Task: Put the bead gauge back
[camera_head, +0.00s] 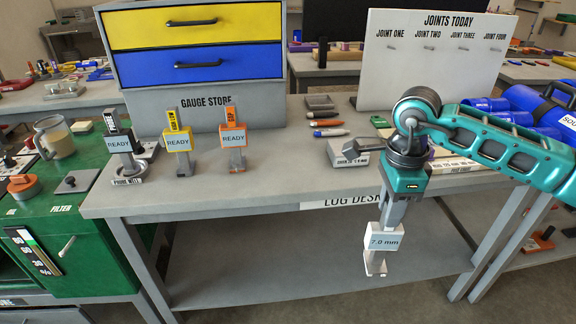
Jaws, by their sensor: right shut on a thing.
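My right gripper (390,217) comes in from the right and points down in front of the desk's front edge. It is shut on a gauge (384,242) with a pale display reading "7.0 mm" and a light foot at its lower end. The gauge hangs upright in the air, below the desk top's level in the picture. The gripper hides its upper part. The gauge store (195,112) stands at the back left of the desk, with a yellow drawer (190,27) and a blue drawer (200,66), both shut. My left gripper is out of view.
Three upright tools, black (118,145), yellow (178,142) and orange (234,140), show "READY" on the grey log desk (280,178). A small labelled block (347,155) sits left of my arm. A white joints board (430,65) stands behind.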

